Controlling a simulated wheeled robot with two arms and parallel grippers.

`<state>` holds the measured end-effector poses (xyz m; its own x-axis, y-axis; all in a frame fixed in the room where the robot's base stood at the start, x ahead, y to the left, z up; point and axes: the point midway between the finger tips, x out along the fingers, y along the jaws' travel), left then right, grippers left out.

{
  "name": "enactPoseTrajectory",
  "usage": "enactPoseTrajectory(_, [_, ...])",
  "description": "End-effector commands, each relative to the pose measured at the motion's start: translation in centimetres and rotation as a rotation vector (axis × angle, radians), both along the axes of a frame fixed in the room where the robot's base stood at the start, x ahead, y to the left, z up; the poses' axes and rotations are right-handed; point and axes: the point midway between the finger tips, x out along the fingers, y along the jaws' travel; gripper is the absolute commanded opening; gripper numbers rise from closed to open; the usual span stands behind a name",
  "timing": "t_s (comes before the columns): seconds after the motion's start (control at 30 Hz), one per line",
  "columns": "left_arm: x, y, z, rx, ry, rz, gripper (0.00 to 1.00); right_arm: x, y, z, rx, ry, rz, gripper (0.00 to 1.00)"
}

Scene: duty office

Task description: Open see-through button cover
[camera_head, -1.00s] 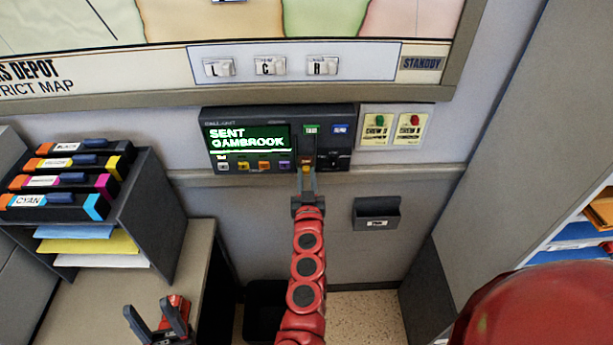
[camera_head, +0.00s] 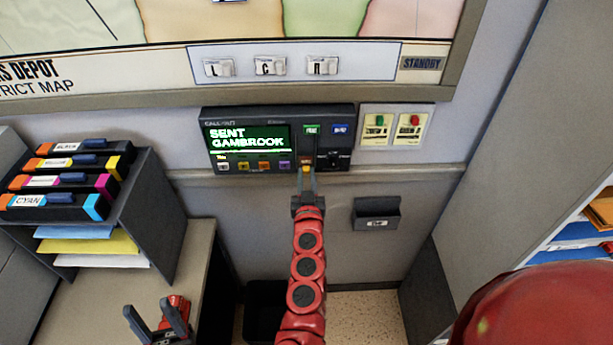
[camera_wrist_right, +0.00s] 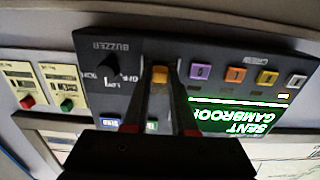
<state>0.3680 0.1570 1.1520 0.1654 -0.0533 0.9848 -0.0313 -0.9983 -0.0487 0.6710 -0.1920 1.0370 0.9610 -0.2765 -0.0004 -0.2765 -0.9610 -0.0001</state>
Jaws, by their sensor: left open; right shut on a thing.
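The call unit (camera_head: 279,112) is a dark panel on the wall; its green display reads SENT GAMBROOK. My right gripper (camera_head: 306,181) is shut at the panel's lower edge, its fingers either side of a small orange button (camera_head: 306,168). In the right wrist view, upside down, the right gripper (camera_wrist_right: 160,95) straddles the same orange button (camera_wrist_right: 160,75). The see-through cover is hard to make out; what I grip there appears to be it, and I cannot tell its angle. My left gripper (camera_head: 158,322) is open and empty, low at the left above the desk.
A black knob (camera_wrist_right: 110,68) sits beside the gripped spot. A row of coloured buttons (camera_head: 264,165) lies under the display. Red and green buttons on yellowish plates (camera_head: 394,127) are to the right. A toner rack (camera_head: 165,210) stands left, and a small wall bin (camera_head: 377,213) hangs below right.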

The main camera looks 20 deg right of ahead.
Motion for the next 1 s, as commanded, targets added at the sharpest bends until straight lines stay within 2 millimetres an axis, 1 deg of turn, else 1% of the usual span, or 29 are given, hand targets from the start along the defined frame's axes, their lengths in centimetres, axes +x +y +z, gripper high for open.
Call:
enactPoseTrajectory(0.07, [0.0, 0.0, 0.7, 0.0, 0.0, 0.0, 0.52, 0.0, 0.0, 0.7, -0.001, 0.0, 0.0, 0.0])
enactPoseTrajectory(0.23, [0.0, 0.0, 3.7, 0.0, 0.0, 0.0, 0.52, 0.0, 0.0, 3.9, -0.003, 0.0, 0.001, 0.0])
enactPoseTrajectory(0.3, [0.0, 0.0, 4.6, 0.0, 0.0, 0.0, 0.52, 0.0, 0.0, 4.9, -0.002, -0.001, 0.0, 0.0])
enactPoseTrajectory(0.37, [0.0, 0.0, 5.1, 0.0, 0.0, 0.0, 0.52, 0.0, 0.0, 5.5, -0.002, 0.0, -0.001, 0.0])
enactPoseTrajectory(0.47, [0.0, 0.0, 5.4, 0.0, 0.0, 0.0, 0.52, 0.0, 0.0, 5.9, 0.0, -0.001, -0.001, 0.0])
enactPoseTrajectory(0.77, [0.0, 0.0, 5.2, 0.0, 0.0, 0.0, 0.52, 0.0, 0.0, 5.6, 0.0, -0.001, -0.001, 0.0])
enactPoseTrajectory(0.8, [0.0, 0.0, 5.2, 0.0, 0.0, 0.0, 0.52, 0.0, 0.0, 5.6, 0.0, -0.001, -0.001, 0.3])
enactPoseTrajectory(0.93, [0.0, 0.0, 5.2, 0.0, 0.0, 0.0, 0.52, 0.0, 0.0, 5.6, 0.0, -0.001, -0.001, 0.54])
enactPoseTrajectory(1.0, [0.0, 0.0, 5.2, 0.0, 0.0, 0.0, 0.52, 0.0, 0.0, 5.6, 0.0, -0.001, 0.0, 0.55])
